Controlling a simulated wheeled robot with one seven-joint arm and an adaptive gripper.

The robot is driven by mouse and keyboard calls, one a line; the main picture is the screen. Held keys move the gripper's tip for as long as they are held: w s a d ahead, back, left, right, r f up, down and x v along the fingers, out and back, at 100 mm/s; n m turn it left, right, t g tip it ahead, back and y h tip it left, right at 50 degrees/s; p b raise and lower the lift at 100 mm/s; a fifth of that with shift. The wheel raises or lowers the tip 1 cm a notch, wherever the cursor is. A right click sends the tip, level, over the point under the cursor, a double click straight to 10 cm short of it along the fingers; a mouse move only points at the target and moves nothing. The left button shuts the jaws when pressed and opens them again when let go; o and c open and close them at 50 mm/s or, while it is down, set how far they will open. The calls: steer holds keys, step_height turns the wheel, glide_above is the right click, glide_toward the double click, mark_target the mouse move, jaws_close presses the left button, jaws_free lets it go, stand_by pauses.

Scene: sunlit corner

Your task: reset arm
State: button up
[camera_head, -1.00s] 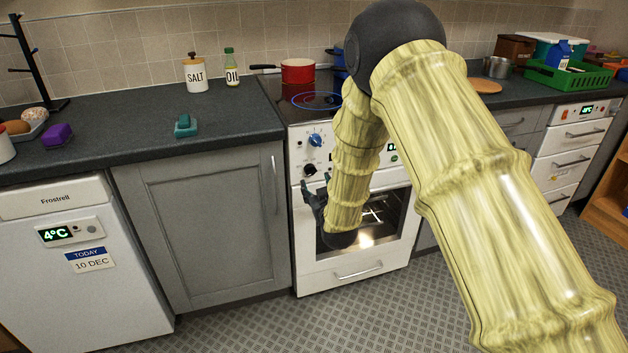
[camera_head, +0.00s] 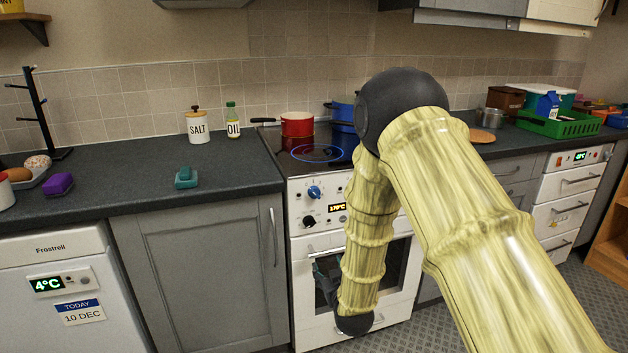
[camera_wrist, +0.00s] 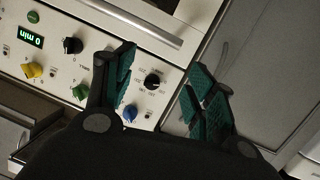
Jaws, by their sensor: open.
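My gripper (camera_wrist: 162,66) is open and empty in the wrist view, its two dark fingers with green pads spread apart. In the head view my gripper (camera_head: 326,278) shows only partly, in front of the oven door and left of my pale yellow arm. The white oven (camera_head: 305,246) stands behind it. In the wrist view the oven's control panel (camera_wrist: 52,50) with its knobs and the oven handle (camera_wrist: 140,22) lie beyond the fingers. My arm hides part of the oven and hob.
A dark counter (camera_head: 120,205) carries a salt jar (camera_head: 198,127), an oil bottle (camera_head: 233,122), a teal object (camera_head: 187,178) and a purple object (camera_head: 58,184). A red pot (camera_head: 297,124) and a blue pot (camera_head: 341,114) stand on the hob. A grey cabinet (camera_head: 203,268) is left of the oven.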

steer(key=s+d+f+m+g+h, duration=0.1)
steer(key=s+d+f+g, duration=0.4)
steer(key=s+f, duration=0.65)
steer(key=s+d+f+m+g+h, duration=0.1)
steer(key=s+d+f+m+g, duration=0.15)
steer(key=s+d+f, duration=0.7)
steer(key=s+f+g, duration=0.2)
steer(key=s+f, duration=0.1)
steer(key=s, duration=0.5)
steer(key=s+f+g, duration=0.2)
steer(key=s+f, duration=0.1)
steer(key=s, duration=0.5)
steer(key=s+d+m+g+h, duration=0.1)
steer(key=s+d+g, duration=0.25)
steer(key=s, duration=1.15)
step_height(320, 180, up, 14)
steer(key=p, duration=1.5)
steer(key=shift+a+r, duration=0.2)
steer(key=shift+r, duration=0.05)
